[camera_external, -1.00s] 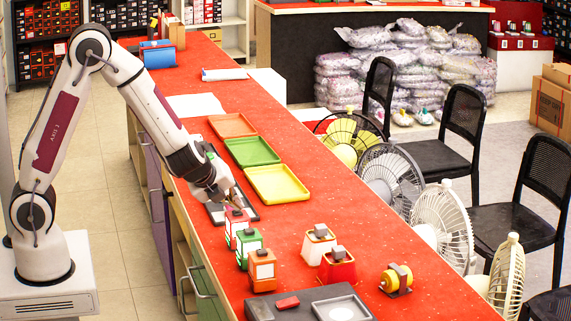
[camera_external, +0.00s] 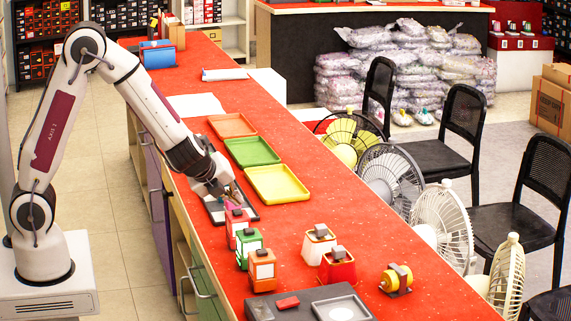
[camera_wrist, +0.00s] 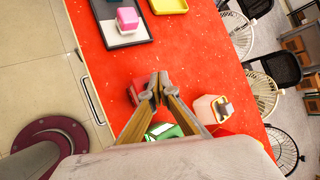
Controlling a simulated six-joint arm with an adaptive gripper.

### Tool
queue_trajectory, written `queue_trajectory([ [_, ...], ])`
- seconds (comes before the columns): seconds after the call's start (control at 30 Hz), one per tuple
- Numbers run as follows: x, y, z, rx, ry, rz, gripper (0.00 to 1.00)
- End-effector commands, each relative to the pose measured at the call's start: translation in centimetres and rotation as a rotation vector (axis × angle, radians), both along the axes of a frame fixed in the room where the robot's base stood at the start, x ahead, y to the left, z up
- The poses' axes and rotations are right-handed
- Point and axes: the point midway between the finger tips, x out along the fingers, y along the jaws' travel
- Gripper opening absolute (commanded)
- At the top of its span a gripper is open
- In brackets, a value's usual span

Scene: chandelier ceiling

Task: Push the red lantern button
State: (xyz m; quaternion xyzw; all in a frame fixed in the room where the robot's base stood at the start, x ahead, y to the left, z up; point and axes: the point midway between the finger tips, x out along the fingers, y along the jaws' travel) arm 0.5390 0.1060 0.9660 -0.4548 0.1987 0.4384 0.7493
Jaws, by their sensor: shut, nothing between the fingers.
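A small red lantern (camera_external: 237,230) with a pale panel stands upright on the red counter, first in a row with a green lantern (camera_external: 249,248) and an orange lantern (camera_external: 262,270). My gripper (camera_external: 238,203) is shut, its fingertips close to the top of this red lantern. In the wrist view, my fingertips (camera_wrist: 155,86) partly cover the red lantern (camera_wrist: 136,92); contact cannot be told. The green lantern (camera_wrist: 160,131) lies partly behind the fingers. A second, wider red lantern (camera_external: 337,268) with a grey top stands to the right.
A cream lantern (camera_external: 318,245) and a yellow roll (camera_external: 396,280) stand to the right. Yellow (camera_external: 278,184), green (camera_external: 251,151) and orange trays lie behind. A pink block (camera_wrist: 127,18) sits on a black-and-white tray. A dark panel (camera_external: 260,308) is at the front.

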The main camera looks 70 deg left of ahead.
Motion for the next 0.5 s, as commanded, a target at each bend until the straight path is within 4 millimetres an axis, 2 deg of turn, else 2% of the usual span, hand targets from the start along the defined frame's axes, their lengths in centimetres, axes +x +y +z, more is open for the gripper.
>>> queue_trajectory([
  [0.5,0.0,0.0,2.4,0.000,-0.002,0.001,0.00],
])
